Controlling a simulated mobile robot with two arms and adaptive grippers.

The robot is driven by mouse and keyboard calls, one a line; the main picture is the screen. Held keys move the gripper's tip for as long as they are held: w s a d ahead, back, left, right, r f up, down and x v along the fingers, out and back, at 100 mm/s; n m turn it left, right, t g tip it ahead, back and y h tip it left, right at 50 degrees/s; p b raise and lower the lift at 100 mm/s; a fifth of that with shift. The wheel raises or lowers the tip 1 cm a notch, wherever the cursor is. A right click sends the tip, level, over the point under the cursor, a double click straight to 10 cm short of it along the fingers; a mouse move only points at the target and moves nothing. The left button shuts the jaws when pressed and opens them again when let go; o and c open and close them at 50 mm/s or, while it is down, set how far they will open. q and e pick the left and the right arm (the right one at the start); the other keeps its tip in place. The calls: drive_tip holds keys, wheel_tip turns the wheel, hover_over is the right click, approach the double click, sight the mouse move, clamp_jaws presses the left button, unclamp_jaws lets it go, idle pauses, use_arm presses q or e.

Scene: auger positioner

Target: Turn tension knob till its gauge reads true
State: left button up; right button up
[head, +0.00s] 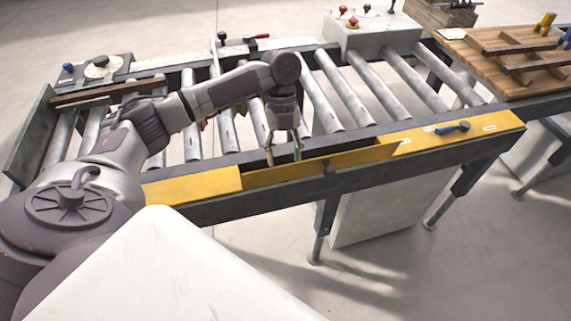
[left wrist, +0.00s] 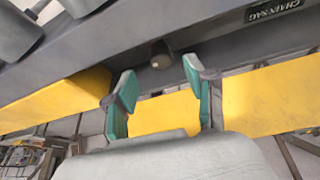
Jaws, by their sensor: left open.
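A small dark round knob (left wrist: 160,55) sticks out from the dark grey rail (left wrist: 100,65) in the left wrist view. I cannot tell for sure that it is the tension knob. My left gripper (left wrist: 158,72) is open, with its green-padded fingers on either side of the knob's near end and nothing clearly held. In the head view my left gripper (head: 283,157) points down at the front rail of the roller conveyor, beside the gap in the yellow guard. A "CHAIN SAG" label (left wrist: 273,10) is on the rail to the right. No gauge reading can be made out.
The yellow guard (head: 195,187) runs along the conveyor's front edge. A blue-handled tool (head: 452,127) lies on its right part. A grey box with knobs (head: 372,37) stands at the back. A wooden board with slats (head: 480,65) is at the right.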

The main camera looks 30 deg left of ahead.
use_arm(q)
drive_tip(key=p+x, duration=0.1)
drive_tip(key=x, duration=0.4)
drive_tip(key=shift+f, duration=0.15)
use_arm(e)
drive_tip(key=shift+w+a+r, duration=0.1)
drive_tip(key=shift+w+r, duration=0.5)
drive_tip(key=shift+r, duration=0.1)
use_arm(q)
drive_tip(key=shift+c, duration=1)
clamp_jaws()
use_arm(e)
drive_tip(key=shift+s+a, duration=0.1)
drive_tip(key=shift+a, duration=0.05)
drive_tip(key=shift+r, duration=0.1)
